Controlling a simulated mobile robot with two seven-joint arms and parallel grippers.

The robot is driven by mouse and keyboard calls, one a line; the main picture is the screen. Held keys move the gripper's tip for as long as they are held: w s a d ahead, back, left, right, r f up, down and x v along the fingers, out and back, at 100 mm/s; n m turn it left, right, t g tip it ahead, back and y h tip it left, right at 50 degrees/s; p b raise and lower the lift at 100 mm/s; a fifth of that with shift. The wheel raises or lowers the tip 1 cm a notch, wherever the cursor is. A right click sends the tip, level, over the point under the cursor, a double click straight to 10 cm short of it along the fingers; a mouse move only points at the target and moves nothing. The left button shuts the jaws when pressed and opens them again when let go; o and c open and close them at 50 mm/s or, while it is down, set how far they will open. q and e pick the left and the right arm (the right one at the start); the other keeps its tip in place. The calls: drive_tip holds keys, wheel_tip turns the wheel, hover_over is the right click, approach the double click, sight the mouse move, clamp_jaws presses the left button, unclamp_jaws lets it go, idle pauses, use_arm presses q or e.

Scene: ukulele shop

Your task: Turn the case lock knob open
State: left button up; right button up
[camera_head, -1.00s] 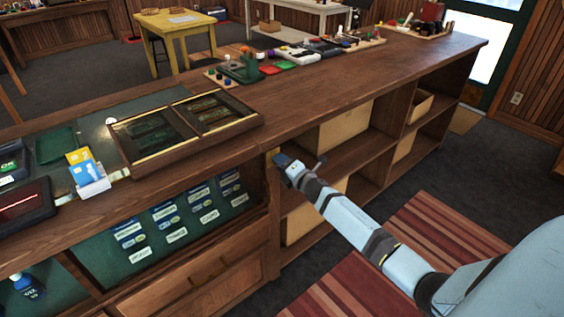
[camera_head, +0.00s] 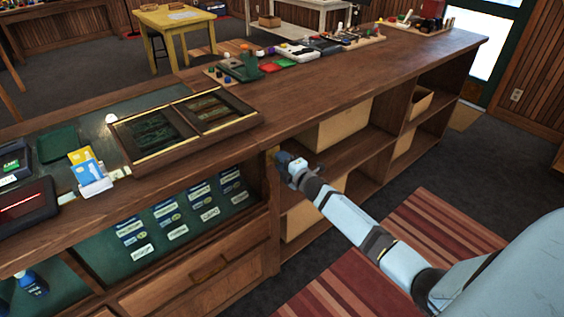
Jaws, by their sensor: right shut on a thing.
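My right gripper (camera_head: 284,160) is at the front of the wooden counter (camera_head: 330,93), at the upright post just right of the display case (camera_head: 180,222). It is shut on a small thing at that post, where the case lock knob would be. The knob is mostly hidden by the gripper; only a small yellowish bit (camera_head: 272,154) shows beside the fingers. I cannot tell how far the knob is turned. The display case holds several labelled packets on a green back. My left gripper is not in view.
Open shelves with cardboard boxes (camera_head: 335,128) lie right of the gripper. A framed tray (camera_head: 185,127) and a card holder (camera_head: 93,178) stand on the counter. A wooden drawer (camera_head: 205,280) is below the case. A striped rug (camera_head: 415,240) covers the floor.

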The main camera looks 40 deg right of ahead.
drive_tip(key=o, duration=0.9)
drive_tip(key=shift+s, duration=0.1)
drive_tip(key=shift+s+d, duration=0.2)
drive_tip(key=shift+s, duration=2.05)
drive_tip(key=shift+s+d, duration=0.15)
drive_tip(key=shift+s, duration=2.15)
drive_tip(key=shift+s+d, duration=0.2)
drive_tip(key=shift+s, duration=2.05)
